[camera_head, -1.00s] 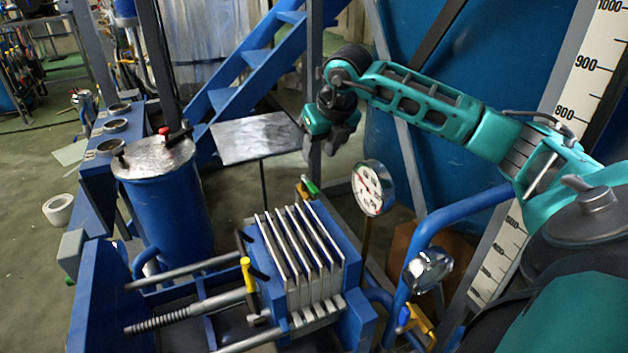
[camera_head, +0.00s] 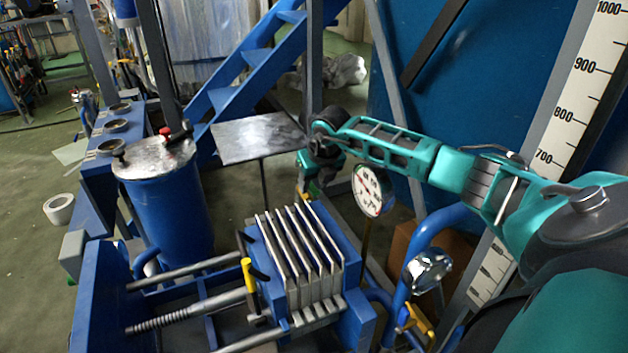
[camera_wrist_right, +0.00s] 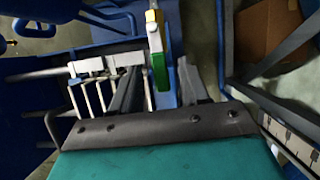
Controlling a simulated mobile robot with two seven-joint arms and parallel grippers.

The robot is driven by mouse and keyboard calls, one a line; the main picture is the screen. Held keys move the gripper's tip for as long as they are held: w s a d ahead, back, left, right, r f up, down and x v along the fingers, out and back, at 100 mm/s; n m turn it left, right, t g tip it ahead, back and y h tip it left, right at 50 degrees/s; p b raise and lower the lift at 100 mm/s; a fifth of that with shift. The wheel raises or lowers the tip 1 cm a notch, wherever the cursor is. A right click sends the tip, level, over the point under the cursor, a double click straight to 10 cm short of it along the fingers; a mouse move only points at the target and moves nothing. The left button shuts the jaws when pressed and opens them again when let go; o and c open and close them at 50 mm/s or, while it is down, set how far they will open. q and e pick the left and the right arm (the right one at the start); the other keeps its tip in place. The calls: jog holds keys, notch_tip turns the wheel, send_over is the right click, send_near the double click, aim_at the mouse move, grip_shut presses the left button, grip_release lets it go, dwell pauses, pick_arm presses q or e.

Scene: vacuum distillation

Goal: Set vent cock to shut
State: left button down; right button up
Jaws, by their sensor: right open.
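My left gripper is not in view.
A round pressure gauge (camera_head: 369,190) stands close to the right of the gripper. White press plates (camera_head: 300,250) and a yellow-handled lever (camera_head: 248,274) are below. A grey plate on a stand (camera_head: 250,138) and a blue vessel (camera_head: 165,210) are left. A blue pipe (camera_head: 412,262) curves at right.

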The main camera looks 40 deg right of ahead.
jog(key=shift+c, duration=0.3)
grip_shut()
dwell(0.4)
